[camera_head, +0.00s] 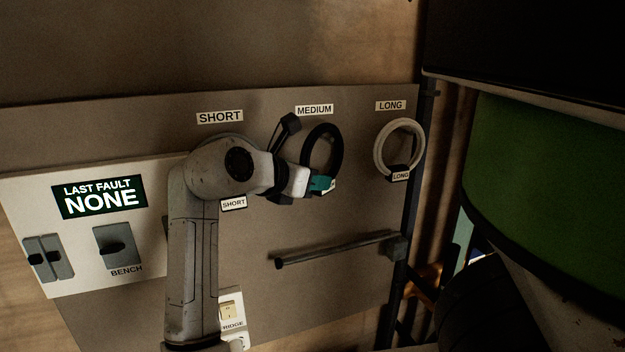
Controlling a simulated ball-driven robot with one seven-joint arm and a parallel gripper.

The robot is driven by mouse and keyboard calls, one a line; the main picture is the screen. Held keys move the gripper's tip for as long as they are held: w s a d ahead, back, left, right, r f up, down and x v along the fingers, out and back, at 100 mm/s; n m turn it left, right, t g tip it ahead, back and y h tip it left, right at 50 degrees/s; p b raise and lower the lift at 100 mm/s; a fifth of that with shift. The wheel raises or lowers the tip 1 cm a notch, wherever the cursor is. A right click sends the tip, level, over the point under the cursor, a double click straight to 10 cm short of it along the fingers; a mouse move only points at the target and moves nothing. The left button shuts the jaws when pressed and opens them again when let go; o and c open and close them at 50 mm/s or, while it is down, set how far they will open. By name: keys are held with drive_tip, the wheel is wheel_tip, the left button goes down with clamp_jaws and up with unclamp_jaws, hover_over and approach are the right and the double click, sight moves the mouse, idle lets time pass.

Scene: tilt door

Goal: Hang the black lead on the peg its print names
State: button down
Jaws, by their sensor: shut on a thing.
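The black lead (338,143) is a coiled ring with a teal band (321,184) at its lower end. It is upright in front of the grey board, just below the MEDIUM sign (314,110). My gripper (309,184) is shut on the lead at the teal band. A small pale print patch shows at the band's right edge, too small to read. I see no peg clearly inside the ring, and cannot tell whether the ring is around one or only in front of the board.
A pale lead (381,146) tagged LONG hangs under the LONG sign (391,105). A lead tagged SHORT (233,203) is mostly hidden behind my arm, under the SHORT sign (219,117). A grey bar (335,249) crosses below. A switch panel (80,245) is left.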

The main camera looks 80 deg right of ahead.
drive_tip(key=c, duration=0.8)
unclamp_jaws()
drive_tip(key=shift+f, duration=0.1)
drive_tip(key=shift+w, duration=0.1)
drive_tip(key=b+v, duration=0.2)
drive_tip(key=v, duration=0.8)
drive_tip(key=shift+w+a, duration=0.15)
drive_tip(key=shift+a, duration=0.2)
drive_tip(key=shift+a, duration=0.1)
